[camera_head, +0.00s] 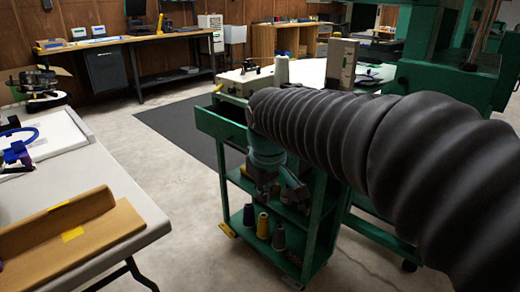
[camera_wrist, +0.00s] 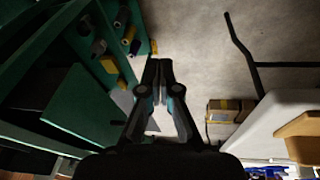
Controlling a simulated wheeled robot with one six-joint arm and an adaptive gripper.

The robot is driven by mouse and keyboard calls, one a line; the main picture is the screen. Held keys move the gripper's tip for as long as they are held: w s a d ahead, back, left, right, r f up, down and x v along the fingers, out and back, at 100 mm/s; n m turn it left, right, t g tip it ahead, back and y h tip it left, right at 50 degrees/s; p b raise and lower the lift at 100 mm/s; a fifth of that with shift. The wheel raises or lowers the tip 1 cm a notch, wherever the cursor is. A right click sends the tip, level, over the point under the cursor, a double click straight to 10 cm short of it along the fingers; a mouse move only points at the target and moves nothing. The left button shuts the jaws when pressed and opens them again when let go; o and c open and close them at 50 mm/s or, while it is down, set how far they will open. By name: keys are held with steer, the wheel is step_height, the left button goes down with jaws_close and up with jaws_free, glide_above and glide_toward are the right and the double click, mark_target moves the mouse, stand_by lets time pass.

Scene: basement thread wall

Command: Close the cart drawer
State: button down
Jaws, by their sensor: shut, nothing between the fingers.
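The green cart (camera_head: 325,205) stands right of centre in the head view. Its top drawer (camera_head: 218,126) sticks out to the left, open; my arm covers part of it. My gripper (camera_head: 282,190) points down beside the cart, below drawer height, and is partly hidden by my arm. In the wrist view my gripper (camera_wrist: 159,63) is shut and empty, its fingertips together above the floor. The cart (camera_wrist: 45,50) is at the left there, and a green panel (camera_wrist: 85,108), probably the drawer, lies left of the fingers. I cannot tell whether my gripper touches it.
Thread cones (camera_head: 263,225) stand on the cart's lower shelf. A pale table (camera_head: 95,205) with a brown angled board (camera_head: 75,235) is at the left. A cardboard box (camera_wrist: 228,111) lies on the floor in the wrist view. Floor between table and cart is clear in the head view.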

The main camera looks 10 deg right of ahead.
steer(key=w+a+r+n+g+h, duration=0.1)
steer(key=w+a+r+n, duration=0.1)
steer(key=w+n, duration=0.25)
steer(key=w+a+r+n, duration=0.1)
steer(key=w+r+n, duration=0.25)
steer(key=w, duration=0.25)
step_height(320, 180, up, 6)
steer(key=d+n+h, duration=0.1)
steer(key=n, duration=1)
steer(key=w+d+f+b, duration=0.1)
steer(key=d+f, duration=0.1)
steer(key=f, duration=0.3)
steer(key=w+d+f+b, duration=0.1)
steer(key=w+d+f, duration=0.1)
steer(key=f, duration=0.3)
steer(key=shift+w+d+g, duration=0.3)
steer(key=shift+d, duration=0.45)
